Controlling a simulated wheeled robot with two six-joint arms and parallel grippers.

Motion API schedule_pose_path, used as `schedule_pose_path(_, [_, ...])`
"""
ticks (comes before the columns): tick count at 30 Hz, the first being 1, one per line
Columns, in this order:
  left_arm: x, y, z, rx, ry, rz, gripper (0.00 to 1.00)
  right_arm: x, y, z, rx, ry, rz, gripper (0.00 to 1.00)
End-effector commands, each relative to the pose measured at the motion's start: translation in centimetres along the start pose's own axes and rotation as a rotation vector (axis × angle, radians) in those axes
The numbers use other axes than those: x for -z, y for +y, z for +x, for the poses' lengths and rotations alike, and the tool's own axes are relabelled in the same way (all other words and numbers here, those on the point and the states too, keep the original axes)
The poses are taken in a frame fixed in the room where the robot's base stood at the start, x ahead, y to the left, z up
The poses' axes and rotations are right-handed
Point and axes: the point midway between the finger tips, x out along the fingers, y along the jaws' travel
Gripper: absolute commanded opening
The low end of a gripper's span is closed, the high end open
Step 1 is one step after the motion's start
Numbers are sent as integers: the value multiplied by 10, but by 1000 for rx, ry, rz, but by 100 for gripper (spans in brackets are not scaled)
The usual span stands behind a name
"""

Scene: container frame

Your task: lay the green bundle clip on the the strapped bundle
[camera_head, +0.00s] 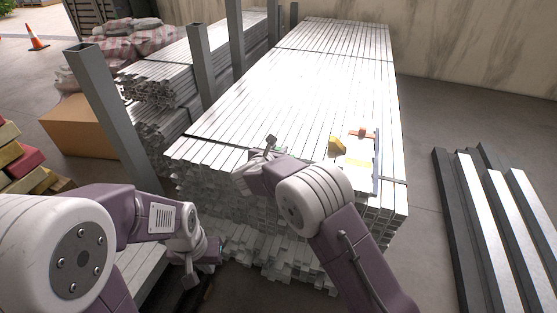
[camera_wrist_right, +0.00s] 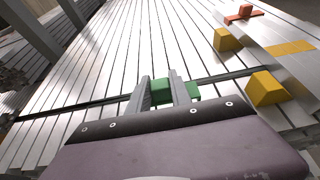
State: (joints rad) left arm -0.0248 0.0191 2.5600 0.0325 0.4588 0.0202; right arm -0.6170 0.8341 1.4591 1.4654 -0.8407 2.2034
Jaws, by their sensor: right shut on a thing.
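The strapped bundle (camera_head: 310,75) is a long stack of pale metal bars with dark straps across it; its top fills the right wrist view (camera_wrist_right: 110,60). My right gripper (camera_head: 270,146) is over the near end of the bundle, shut on the green bundle clip (camera_wrist_right: 160,92). The clip shows between the fingers in the right wrist view, close to the dark strap (camera_wrist_right: 75,106). I cannot tell whether it touches the bars. My left gripper (camera_head: 208,258) hangs low in front of the bundle's near end; its fingers are too unclear to read.
Yellow blocks (camera_wrist_right: 227,40) (camera_wrist_right: 268,88) and an orange-red piece (camera_wrist_right: 243,13) lie on the bundle, right of the clip. Upright grey posts (camera_head: 107,115) stand along the left side. Dark and pale beams (camera_head: 490,215) lie on the floor at right.

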Motion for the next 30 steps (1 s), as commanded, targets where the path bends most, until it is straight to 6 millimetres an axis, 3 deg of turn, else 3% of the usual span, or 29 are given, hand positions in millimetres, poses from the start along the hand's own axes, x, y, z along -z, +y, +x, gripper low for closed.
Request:
schedule_pose_path(6, [-2,0,21,0,0,0,0,37,-1,15,2,2,-4,0])
schedule_pose_path(18, [-2,0,24,0,0,0,0,40,-1,17,0,0,-1,0])
schedule_pose_path(19, [-2,0,23,0,0,0,0,39,-1,16,0,1,-1,30])
schedule_pose_path(21, [-2,0,23,0,0,0,0,39,-1,16,0,1,-1,47])
schedule_pose_path(30, [-2,0,22,0,0,0,0,38,-1,16,0,1,-1,47])
